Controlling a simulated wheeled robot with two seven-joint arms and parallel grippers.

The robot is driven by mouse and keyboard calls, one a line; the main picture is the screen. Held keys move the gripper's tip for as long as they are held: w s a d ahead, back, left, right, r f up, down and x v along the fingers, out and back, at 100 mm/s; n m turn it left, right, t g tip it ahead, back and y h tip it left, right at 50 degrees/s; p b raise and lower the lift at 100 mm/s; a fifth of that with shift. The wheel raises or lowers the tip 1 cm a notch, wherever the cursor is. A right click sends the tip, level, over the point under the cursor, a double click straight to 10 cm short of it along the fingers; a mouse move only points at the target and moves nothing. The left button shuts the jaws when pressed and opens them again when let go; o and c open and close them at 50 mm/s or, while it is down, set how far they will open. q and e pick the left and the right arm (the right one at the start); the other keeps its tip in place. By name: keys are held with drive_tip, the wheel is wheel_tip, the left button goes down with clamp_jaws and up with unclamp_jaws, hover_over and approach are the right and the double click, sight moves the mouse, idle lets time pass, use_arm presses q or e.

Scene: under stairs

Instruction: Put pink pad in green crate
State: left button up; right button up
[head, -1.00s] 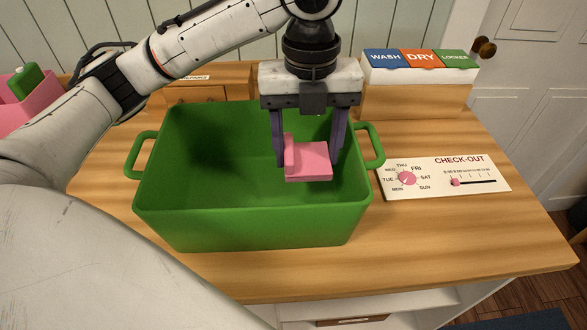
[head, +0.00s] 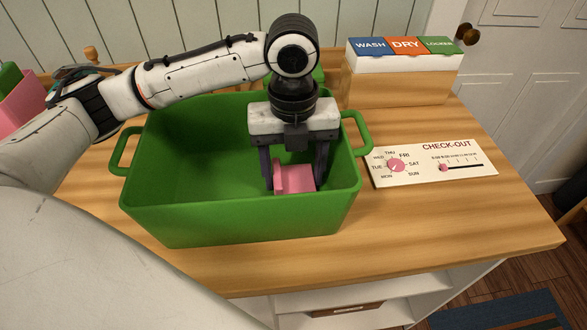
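The green crate (head: 240,222) stands on the wooden counter, open at the top, with a handle at each end. My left gripper (head: 296,184) reaches down into the right part of the crate, pointing downward. Its two dark fingers stand on either side of the pink pad (head: 297,180) and appear closed on it. The pad is inside the crate, below the rim; the front wall hides its lower edge, so I cannot tell whether it touches the crate floor. My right gripper is not in view.
A check-out board (head: 433,164) with a dial and slider lies right of the crate. Behind it stands a wooden box (head: 397,87) with wash, dry and locker labels. A pink container (head: 22,105) is at the far left. The counter's front right (head: 430,225) is clear.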

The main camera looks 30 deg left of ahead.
sight(293, 179)
use_arm(q)
drive_tip(key=shift+r, duration=0.1)
wheel_tip(293, 179, up, 12)
drive_tip(key=shift+r+p, duration=0.1)
drive_tip(key=shift+p, duration=0.6)
